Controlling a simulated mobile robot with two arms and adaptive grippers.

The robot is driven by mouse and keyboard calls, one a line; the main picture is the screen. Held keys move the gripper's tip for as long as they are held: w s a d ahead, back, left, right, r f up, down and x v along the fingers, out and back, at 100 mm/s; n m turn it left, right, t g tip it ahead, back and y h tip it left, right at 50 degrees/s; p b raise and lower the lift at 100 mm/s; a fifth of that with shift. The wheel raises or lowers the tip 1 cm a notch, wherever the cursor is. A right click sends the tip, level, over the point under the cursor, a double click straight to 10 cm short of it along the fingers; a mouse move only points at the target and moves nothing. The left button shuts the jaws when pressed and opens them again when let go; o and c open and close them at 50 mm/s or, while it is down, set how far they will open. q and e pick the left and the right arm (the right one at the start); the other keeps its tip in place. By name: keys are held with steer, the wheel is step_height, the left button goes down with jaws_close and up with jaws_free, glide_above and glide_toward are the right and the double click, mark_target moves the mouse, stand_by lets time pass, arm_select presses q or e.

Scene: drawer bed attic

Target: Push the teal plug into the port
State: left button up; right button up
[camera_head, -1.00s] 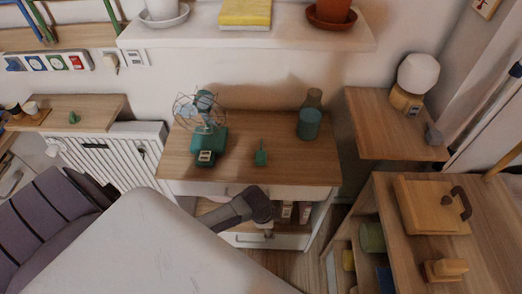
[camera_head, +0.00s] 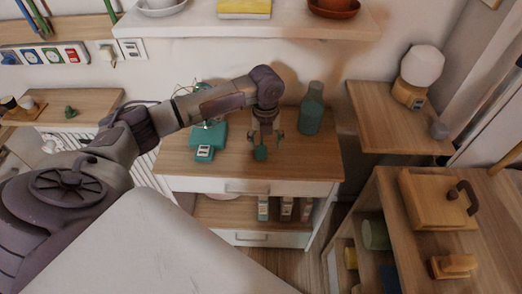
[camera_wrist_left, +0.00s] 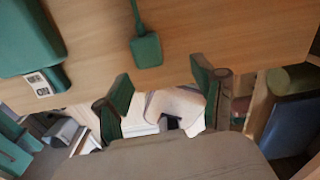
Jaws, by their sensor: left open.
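The teal plug (camera_head: 260,153) lies on the wooden desk top near its front edge; it also shows in the left wrist view (camera_wrist_left: 147,50), with a thin stem running up from it. The port (camera_head: 204,152) is a white-faced socket on a teal block at the foot of the teal fan base (camera_head: 209,135), left of the plug. In the left wrist view the port (camera_wrist_left: 42,82) is at the left. My left gripper (camera_head: 266,138) points down above the plug. In the left wrist view its fingers (camera_wrist_left: 160,87) are apart with nothing between them, and the plug is beyond their tips.
My left arm partly hides the fan. A teal bottle (camera_head: 310,114) stands at the desk's back right. A drawer (camera_head: 247,187) and shelf are below the desk top. The desk is clear right of the plug. A wooden side table (camera_head: 430,236) is at right.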

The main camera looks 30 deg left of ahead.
mark_target(261, 149)
arm_select(q)
steer(key=shift+w+a+r+m, duration=0.25)
steer(key=shift+a+r, duration=0.2)
steer(key=shift+a, duration=0.15)
steer(key=shift+w+a+r+m, duration=0.25)
steer(key=shift+a+r, duration=0.2)
steer(key=shift+a, duration=0.15)
steer(key=shift+f, duration=0.1)
steer(key=shift+f, duration=1.1)
steer(key=shift+s, duration=0.1)
steer(key=shift+s+d+f+p, duration=0.15)
steer(key=shift+f+p, duration=0.1)
steer(key=shift+f, duration=1.05)
steer(key=shift+s+d+f+p, duration=0.1)
steer(key=shift+f+p, duration=0.15)
steer(key=shift+f, duration=1.05)
steer(key=c, duration=1.2)
